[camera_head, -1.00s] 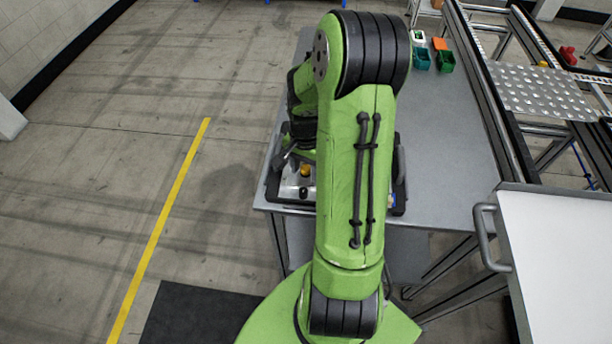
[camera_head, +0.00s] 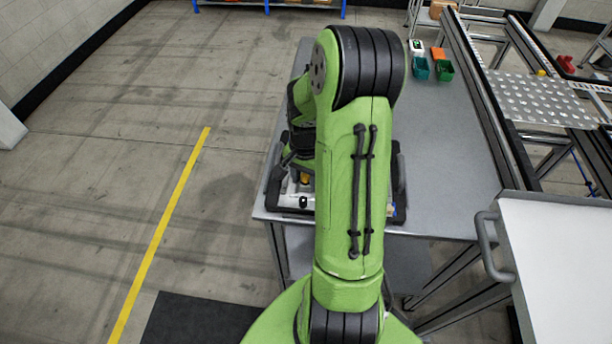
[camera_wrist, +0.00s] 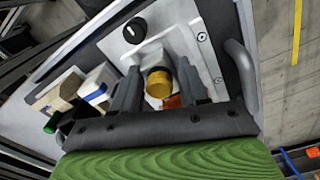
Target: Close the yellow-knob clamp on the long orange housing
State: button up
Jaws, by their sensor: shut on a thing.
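The yellow knob (camera_wrist: 159,84) of the clamp sits between the two dark fingers of my gripper (camera_wrist: 158,72) in the wrist view. The jaws are shut on it. A small part of the orange housing (camera_wrist: 172,101) shows beside the knob; the rest is hidden by my gripper. The clamp's arm cannot be made out. In the head view the yellow knob (camera_head: 305,178) only just shows at my gripper, and my arm covers most of the fixture.
The fixture plate (camera_wrist: 205,48) carries a black round knob (camera_wrist: 135,30) and has a grey handle (camera_wrist: 240,65). Pale blocks (camera_wrist: 95,85) stand on the left. Small bins (camera_head: 420,68) stand at the table's far end. The table (camera_head: 440,150) right of my arm is clear.

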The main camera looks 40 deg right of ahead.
jog(key=shift+w+d, duration=0.65)
jog(key=shift+d, duration=0.25)
jog(key=o, duration=0.6)
jog(key=shift+s+a+r, duration=0.1)
notch_tip(320, 180, up, 8)
jog(key=p, duration=0.7)
